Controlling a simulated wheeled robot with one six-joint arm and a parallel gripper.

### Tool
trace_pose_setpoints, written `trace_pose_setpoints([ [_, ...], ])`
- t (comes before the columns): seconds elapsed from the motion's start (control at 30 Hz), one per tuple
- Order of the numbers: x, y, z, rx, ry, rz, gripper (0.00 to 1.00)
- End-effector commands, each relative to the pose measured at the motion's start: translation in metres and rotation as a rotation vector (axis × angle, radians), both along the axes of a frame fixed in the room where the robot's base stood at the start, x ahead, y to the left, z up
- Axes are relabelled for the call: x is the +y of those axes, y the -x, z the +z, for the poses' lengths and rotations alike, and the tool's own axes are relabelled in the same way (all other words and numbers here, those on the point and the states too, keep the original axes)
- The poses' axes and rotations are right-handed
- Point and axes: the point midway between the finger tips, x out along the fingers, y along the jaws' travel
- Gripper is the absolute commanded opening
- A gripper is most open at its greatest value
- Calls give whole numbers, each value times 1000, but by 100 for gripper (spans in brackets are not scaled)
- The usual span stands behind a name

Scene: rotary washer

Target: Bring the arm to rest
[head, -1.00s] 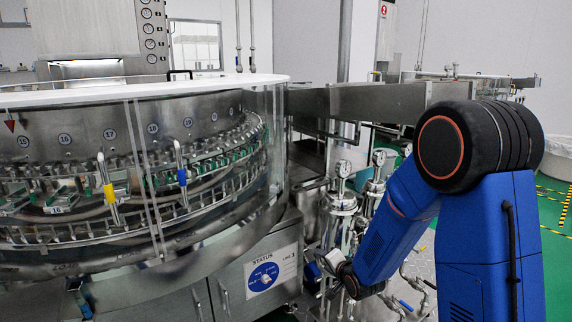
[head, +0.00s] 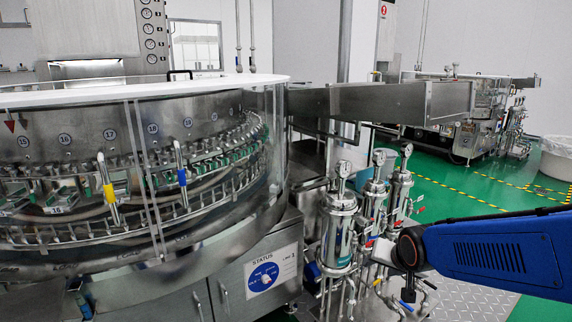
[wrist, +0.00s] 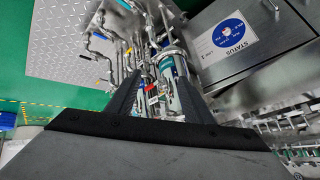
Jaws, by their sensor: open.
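My blue arm (head: 490,254) reaches in from the right edge in the head view, low and roughly level. Its wrist end is in front of the steel filter housings. My gripper (wrist: 158,90) shows in the wrist view as two dark fingers set apart, with nothing held between them. Pipes and housings show in the gap behind them; I cannot tell their distance. The rotary washer (head: 130,262) stands at the left with its clear curved guard. Its round blue status dial (head: 264,276) is on the cabinet front, left of my wrist, and also shows in the wrist view (wrist: 228,32).
Steel filter housings (head: 338,225) and pipes with gauges stand between the washer and my arm. A steel conveyor channel (head: 400,102) runs above them. Green floor with yellow-black marking tape is open at the right. A white bin (head: 556,160) stands at the far right.

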Motion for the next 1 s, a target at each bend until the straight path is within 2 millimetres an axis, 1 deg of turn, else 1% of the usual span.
trace_pose_setpoints([
  [0.03, -4, 14, 8, 9, 19, 12, 47],
  [0.23, -18, 73, 24, 86, 97, 81, 47],
  [0.43, -27, 137, 36, 164, 161, 163, 47],
  [0.6, -30, 188, 40, 226, 201, 234, 47],
  [0.7, -31, 210, 42, 252, 216, 270, 47],
  [0.8, -31, 224, 42, 269, 226, 292, 47],
  [0.9, -32, 231, 42, 278, 230, 303, 47],
  [1.0, -32, 232, 42, 279, 230, 304, 47],
])
